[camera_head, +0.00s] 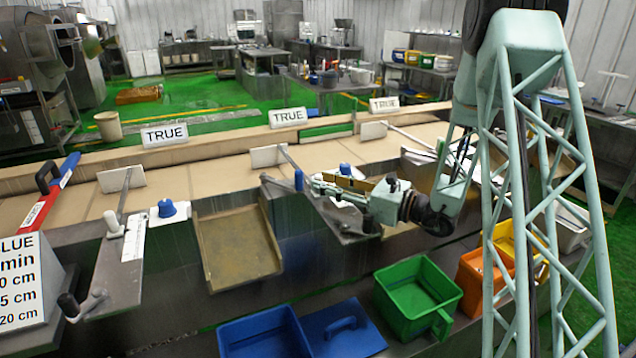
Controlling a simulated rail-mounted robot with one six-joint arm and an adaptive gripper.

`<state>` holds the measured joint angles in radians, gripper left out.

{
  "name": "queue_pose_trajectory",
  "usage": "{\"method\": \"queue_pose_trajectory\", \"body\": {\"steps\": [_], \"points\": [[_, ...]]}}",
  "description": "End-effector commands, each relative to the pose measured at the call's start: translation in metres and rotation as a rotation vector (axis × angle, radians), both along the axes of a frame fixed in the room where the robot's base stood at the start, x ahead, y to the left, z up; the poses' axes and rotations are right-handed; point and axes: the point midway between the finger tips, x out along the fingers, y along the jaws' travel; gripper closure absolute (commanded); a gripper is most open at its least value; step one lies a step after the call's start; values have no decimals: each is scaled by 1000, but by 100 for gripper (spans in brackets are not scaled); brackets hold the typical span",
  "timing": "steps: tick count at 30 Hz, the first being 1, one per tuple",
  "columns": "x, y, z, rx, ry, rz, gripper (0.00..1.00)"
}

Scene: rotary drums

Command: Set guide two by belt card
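A belt (225,178) runs across the view with guides along it. The middle guide has a white paddle (268,156), a rod and an upright blue handle (298,180). My gripper (316,185) points left, with its tips close to this handle; whether they touch it is unclear. The finger gap is too small to make out. A blue knob (345,169) shows just behind the fingers. A card (20,285) at the lower left is cut off by the frame; "min" and several "cm" values can be read. White "TRUE" signs (288,117) stand along the belt's far edge.
The left guide has a white paddle (122,180), a scale (133,237) and a blue knob (167,208). A tan chute (238,248) hangs from the front edge. Blue (262,335), green (418,298) and orange (485,278) bins stand below. A red-and-blue bar (50,195) lies left.

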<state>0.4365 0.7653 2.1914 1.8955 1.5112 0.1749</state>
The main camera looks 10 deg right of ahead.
Motion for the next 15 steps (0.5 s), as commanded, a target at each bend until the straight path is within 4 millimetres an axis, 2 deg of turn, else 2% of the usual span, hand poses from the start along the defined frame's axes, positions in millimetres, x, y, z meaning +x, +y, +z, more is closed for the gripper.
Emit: {"method": "queue_pose_trajectory", "body": {"steps": [6,15], "points": [[13,13,-1,0,0,1,71],[19,20,0,0,0,0,71]]}}
